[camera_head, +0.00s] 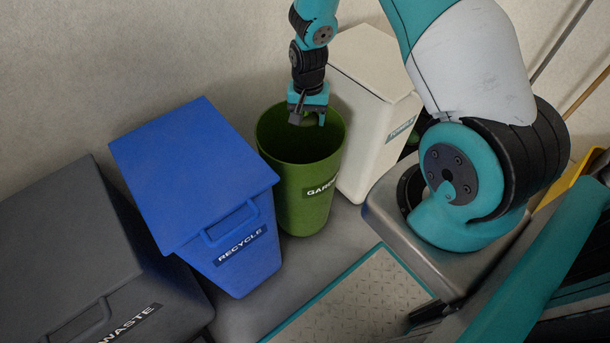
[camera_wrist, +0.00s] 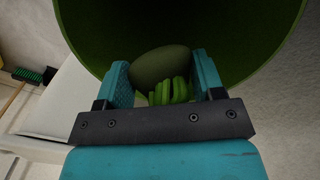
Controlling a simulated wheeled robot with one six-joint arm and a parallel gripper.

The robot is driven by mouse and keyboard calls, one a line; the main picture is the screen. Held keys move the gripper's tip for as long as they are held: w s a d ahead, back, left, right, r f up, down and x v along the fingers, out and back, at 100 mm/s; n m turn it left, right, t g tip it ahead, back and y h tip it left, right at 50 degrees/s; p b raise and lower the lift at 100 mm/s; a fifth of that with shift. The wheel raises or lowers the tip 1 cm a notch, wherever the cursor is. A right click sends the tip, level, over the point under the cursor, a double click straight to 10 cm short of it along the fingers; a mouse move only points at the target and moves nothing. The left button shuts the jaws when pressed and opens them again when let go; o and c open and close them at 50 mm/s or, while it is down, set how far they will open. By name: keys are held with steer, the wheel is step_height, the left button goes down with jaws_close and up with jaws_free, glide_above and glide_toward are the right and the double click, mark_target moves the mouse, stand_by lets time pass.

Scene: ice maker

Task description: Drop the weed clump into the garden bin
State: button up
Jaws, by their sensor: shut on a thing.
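The garden bin (camera_head: 300,195) is a round, open-topped green bin with a partly hidden "GARDEN" label. It stands between the blue recycle bin and a white bin. My gripper (camera_head: 308,118) points down over its mouth, with the fingertips about at rim level. In the wrist view my gripper (camera_wrist: 162,78) has its two teal fingers shut on the weed clump (camera_wrist: 170,90), which shows as a dull olive rounded mass with bright green leafy parts. The green inner wall of the bin (camera_wrist: 240,40) surrounds the fingers. In the head view the clump is mostly hidden by the gripper.
The blue recycle bin (camera_head: 205,180) and the dark grey waste bin (camera_head: 75,240) stand to the left, both lidded. A white lidded bin (camera_head: 365,110) stands close on the right. The wall is just behind. A brush (camera_wrist: 35,75) shows in the wrist view.

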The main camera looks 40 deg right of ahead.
step_height(320, 180, down, 3)
steer(key=shift+f+b, duration=0.15)
steer(key=shift+b, duration=0.9)
steer(key=o, duration=1)
step_height(320, 180, up, 18)
steer(key=p, duration=0.4)
steer(key=shift+f+p, duration=0.2)
steer(key=shift+p, duration=0.15)
